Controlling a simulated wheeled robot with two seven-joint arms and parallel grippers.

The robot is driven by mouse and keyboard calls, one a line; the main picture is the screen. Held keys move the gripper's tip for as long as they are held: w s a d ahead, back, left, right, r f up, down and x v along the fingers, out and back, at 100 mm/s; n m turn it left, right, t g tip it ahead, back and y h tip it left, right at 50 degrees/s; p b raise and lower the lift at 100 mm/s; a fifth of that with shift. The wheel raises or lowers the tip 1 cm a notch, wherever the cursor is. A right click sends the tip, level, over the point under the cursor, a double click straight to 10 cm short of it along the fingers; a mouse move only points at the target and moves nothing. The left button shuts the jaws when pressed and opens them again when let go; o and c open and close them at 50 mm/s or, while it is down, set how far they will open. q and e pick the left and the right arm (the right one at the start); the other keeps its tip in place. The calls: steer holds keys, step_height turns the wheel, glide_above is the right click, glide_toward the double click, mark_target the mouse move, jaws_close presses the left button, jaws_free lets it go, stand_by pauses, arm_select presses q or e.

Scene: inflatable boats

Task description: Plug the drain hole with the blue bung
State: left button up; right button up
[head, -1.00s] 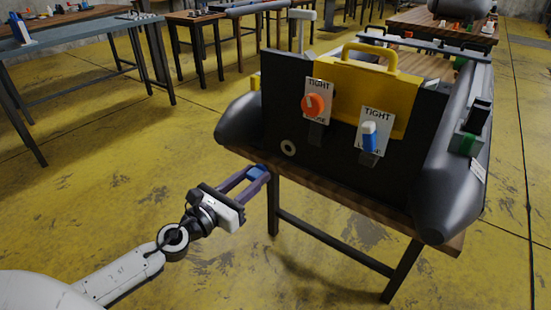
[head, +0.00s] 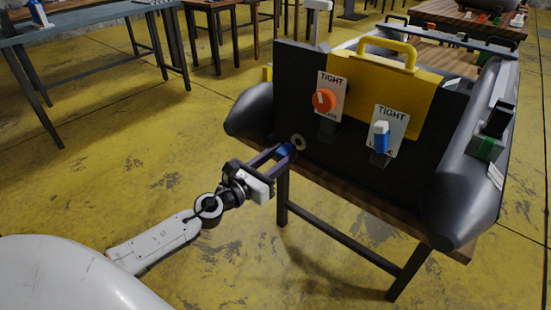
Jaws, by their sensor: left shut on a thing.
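The boat's dark transom (head: 355,163) faces me on a wooden table. The drain hole (head: 298,142) is a pale ring low on the left of the transom. My left gripper (head: 285,152) is shut on the blue bung (head: 284,151), held between its fingertips just below and left of the ring. The bung is mostly hidden by the fingers. I cannot tell whether it touches the transom. My right gripper is not in view.
An orange knob (head: 324,100) and a blue-and-white lever (head: 381,136) sit on TIGHT labels to the right. Grey tubes (head: 463,195) flank the transom. The table edge (head: 360,203) runs below. A blue-grey table (head: 85,38) stands back left.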

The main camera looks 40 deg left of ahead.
mark_target(288, 150)
arm_select(q)
steer(key=shift+w, duration=0.85)
steer(key=shift+r, duration=0.15)
steer(key=shift+w+d, duration=0.1)
steer(key=shift+w, duration=0.9)
stand_by(0.6)
steer(key=o, duration=1.1)
steer(key=s, duration=0.8)
steer(key=shift+s+a+f+b, duration=0.2)
steer(key=shift+s+a+b, duration=0.1)
steer(key=shift+s+b, duration=0.1)
steer(key=shift+s+r, duration=0.2)
steer(key=shift+s, duration=0.55)
